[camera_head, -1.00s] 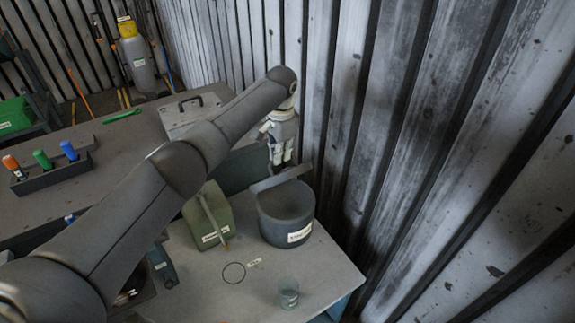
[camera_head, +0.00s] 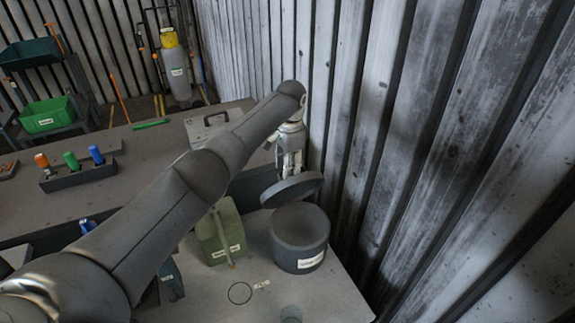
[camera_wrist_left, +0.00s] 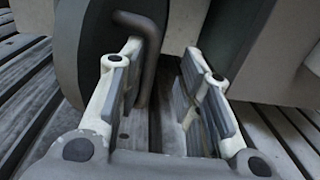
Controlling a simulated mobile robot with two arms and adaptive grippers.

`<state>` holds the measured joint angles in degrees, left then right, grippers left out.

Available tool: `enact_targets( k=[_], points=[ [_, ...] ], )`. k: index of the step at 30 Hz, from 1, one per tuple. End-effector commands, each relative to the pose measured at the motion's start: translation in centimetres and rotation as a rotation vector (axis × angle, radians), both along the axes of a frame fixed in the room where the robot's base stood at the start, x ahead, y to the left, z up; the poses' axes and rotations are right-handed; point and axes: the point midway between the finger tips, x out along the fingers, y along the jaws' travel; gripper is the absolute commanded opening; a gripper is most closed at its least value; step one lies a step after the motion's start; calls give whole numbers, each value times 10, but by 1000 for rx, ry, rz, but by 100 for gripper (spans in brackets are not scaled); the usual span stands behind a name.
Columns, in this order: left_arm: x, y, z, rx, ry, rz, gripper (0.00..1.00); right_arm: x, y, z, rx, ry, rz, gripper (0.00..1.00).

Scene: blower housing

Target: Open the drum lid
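The drum (camera_head: 300,243) is a dark grey cylinder with a white label, standing at the back right of the near table. Its round lid (camera_head: 291,190) is up off the rim and tilted at the drum's far side. My left gripper (camera_head: 290,160) points down just behind the lid, close to the wall. In the left wrist view, the lid (camera_wrist_left: 92,70) is a dark disc at left. Its bent grey handle (camera_wrist_left: 150,55) runs beside the left finger, inside the gap. The left gripper's fingers are apart. My right gripper is in neither view.
The corrugated wall (camera_head: 390,150) is close on the right. A grey case (camera_head: 207,122) and a tool holder (camera_head: 80,175) are on the far bench.

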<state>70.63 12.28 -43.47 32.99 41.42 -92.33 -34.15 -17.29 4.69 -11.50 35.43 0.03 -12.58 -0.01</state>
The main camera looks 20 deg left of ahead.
Motion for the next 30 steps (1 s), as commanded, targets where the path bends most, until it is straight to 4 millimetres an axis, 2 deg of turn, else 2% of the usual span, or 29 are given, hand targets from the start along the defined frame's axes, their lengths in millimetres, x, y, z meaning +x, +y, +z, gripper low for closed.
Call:
enact_targets(
  k=[5,12,18,30],
  points=[
    [1,0,26,-1,-4,1,32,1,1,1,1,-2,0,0],
    [1,0,76,0,1,2,32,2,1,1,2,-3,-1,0],
    [0,-1,104,0,4,2,32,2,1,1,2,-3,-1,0],
    [0,-1,112,0,7,1,32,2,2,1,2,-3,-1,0]
  ],
)
